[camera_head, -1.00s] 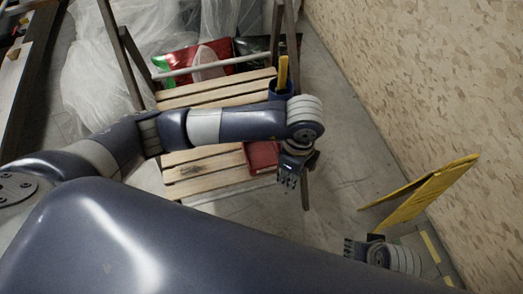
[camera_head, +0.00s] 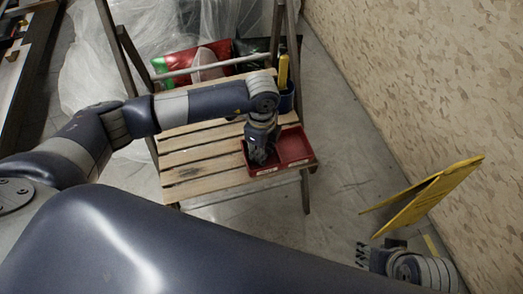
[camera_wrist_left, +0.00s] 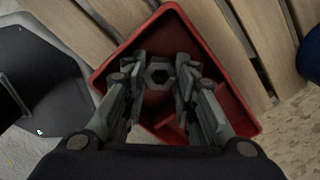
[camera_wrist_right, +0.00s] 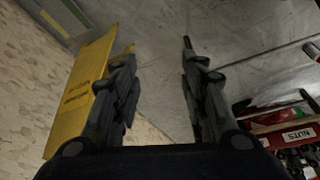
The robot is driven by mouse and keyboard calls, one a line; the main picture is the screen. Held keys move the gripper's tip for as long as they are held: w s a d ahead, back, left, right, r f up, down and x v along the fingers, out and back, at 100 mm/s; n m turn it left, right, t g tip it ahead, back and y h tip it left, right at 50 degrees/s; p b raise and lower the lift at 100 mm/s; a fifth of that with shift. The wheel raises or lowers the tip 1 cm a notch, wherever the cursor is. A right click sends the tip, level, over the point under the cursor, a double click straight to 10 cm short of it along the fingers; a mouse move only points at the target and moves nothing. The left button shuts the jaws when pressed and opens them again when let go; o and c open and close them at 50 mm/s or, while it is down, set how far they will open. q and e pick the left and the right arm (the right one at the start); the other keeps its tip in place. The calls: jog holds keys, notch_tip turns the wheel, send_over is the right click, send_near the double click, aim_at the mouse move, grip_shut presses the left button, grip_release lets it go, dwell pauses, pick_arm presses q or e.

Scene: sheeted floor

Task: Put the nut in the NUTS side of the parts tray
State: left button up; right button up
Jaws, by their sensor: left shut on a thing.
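The red parts tray (camera_head: 295,149) lies on the slatted wooden platform, with two compartments and white labels on its front edge. My left gripper (camera_head: 258,158) points down over the left compartment in the head view. In the left wrist view its fingers are shut on a grey hexagonal nut (camera_wrist_left: 160,64), with the tray (camera_wrist_left: 112,60) below. A NUTS label (camera_wrist_right: 297,135) shows at the right of the right wrist view; I cannot tell which compartment it marks. My right gripper (camera_wrist_right: 158,58) is open and empty, away from the tray; it shows at lower right in the head view (camera_head: 364,255).
A blue cup (camera_head: 287,100) with a yellow-handled tool stands behind the tray. A folded yellow sign (camera_head: 425,197) stands near my right gripper by the wall. Red and black bags (camera_head: 190,63) and plastic sheeting are at the back. Left slats (camera_head: 185,172) are clear.

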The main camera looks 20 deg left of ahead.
pick_arm(q)
jog(key=shift+f, duration=0.2)
jog(key=o, duration=0.8)
jog(key=shift+r, duration=0.45)
notch_tip(320, 180, up, 12)
jog(key=p, duration=0.2)
jog(key=shift+f+p, duration=0.25)
jog(key=shift+p, duration=0.05)
pick_arm(e)
jog(key=s+x, duration=0.1)
jog(key=x, duration=0.7)
jog(key=shift+f+g, duration=0.3)
jog(key=shift+f, duration=0.25)
jog(key=shift+a, duration=0.15)
